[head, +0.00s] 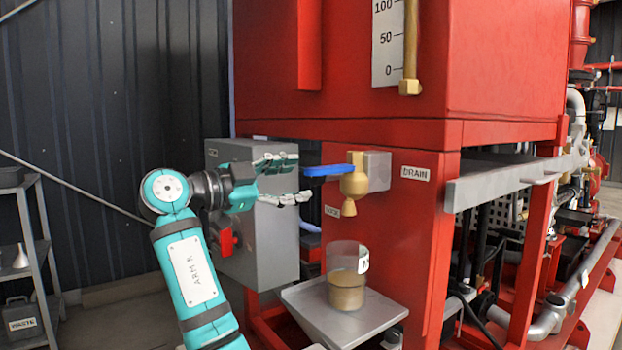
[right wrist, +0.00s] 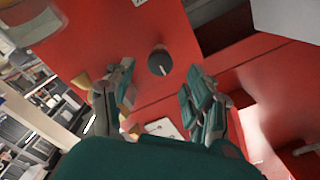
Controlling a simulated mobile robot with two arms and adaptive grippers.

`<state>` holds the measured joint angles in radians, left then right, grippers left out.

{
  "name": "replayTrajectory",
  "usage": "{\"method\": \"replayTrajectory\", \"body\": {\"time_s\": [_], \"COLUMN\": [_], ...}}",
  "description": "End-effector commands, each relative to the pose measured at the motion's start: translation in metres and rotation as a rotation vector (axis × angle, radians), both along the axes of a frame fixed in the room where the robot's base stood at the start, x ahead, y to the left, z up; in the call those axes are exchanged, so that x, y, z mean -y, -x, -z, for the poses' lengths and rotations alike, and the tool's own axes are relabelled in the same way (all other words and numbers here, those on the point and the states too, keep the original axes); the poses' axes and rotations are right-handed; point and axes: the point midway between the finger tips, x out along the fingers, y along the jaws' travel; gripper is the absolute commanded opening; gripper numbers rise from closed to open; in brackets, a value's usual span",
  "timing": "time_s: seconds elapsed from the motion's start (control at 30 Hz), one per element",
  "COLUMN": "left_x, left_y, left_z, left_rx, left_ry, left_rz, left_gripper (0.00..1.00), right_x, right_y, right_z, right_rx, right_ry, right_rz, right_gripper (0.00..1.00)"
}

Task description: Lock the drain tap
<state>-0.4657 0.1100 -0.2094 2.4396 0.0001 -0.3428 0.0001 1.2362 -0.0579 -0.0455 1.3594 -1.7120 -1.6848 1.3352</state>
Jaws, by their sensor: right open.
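The drain tap is a brass valve (head: 354,186) on the red tank's front, left of the DRAIN label (head: 415,173). Its blue lever (head: 335,170) lies roughly level and points left. My right gripper (head: 299,178) is open and empty, just left of the lever's end and apart from it in the picture. In the right wrist view its two fingers (right wrist: 160,88) stand apart, with a dark round part (right wrist: 158,62) beyond them against red metal. The lever cannot be made out there. My left gripper is not in view.
A clear cup (head: 347,285) with brown contents stands below the tap on a grey shelf (head: 325,318). A grey control box (head: 272,240) with a red switch (head: 228,242) is behind my right arm. A metal rack (head: 35,262) stands at far left.

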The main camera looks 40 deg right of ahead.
Motion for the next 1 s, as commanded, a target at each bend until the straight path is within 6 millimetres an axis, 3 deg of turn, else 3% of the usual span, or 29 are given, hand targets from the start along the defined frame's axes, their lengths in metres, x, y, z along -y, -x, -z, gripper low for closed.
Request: {"method": "replayTrajectory", "body": {"time_s": [0.1,0.33,1.0], "left_x": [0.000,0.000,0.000], "left_y": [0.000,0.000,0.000], "left_z": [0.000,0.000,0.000], "left_rx": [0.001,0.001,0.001], "left_ry": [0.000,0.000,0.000], "left_rz": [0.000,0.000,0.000], "left_gripper": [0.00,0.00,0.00], "right_x": [-0.026,-0.056,-0.060], "right_y": [-0.003,-0.006,-0.008], "right_z": [0.000,0.000,0.002], "right_rx": [-0.001,0.000,-0.006], "right_ry": [0.001,0.000,0.001], "right_rz": [-0.002,0.000,-0.004], "right_gripper": [0.55,0.55,0.55]}}
